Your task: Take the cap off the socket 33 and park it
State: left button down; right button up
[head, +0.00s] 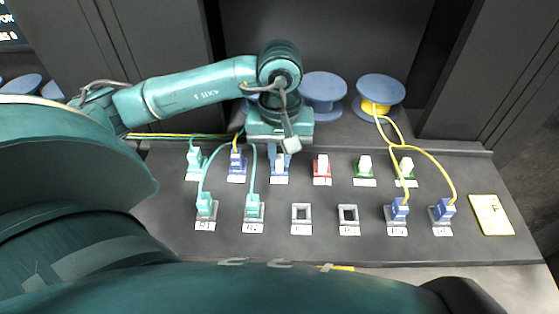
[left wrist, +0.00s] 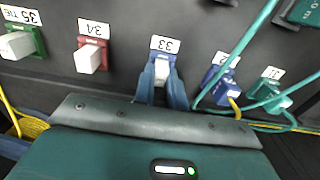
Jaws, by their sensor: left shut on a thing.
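Socket 33 is a blue housing with a white cap (left wrist: 162,70), under the label 33 (left wrist: 165,44) in the left wrist view. My left gripper (left wrist: 163,87) has its two blue fingers shut on this cap, one on each side. The cap appears to sit in the socket still. In the head view my left gripper (head: 280,160) reaches down from the arm over socket 33 in the back row, and its body hides part of the fingers. Two empty square frames, (head: 301,213) and (head: 348,213), stand in the front row. My right gripper is not in view.
Red-housed socket 34 (left wrist: 90,56), with a white cap, is beside socket 33. On its other side is a blue plug (left wrist: 220,80) with a yellow cable. Teal and yellow cables loop over nearby plugs. Blue spools (head: 380,92) stand behind; a yellow card (head: 491,214) lies at right.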

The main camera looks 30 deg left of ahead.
aim_at(280, 157)
pick_arm(q)
jog(key=shift+r+p, duration=1.25)
jog(key=shift+r, duration=1.75)
jog(key=shift+w, duration=0.1)
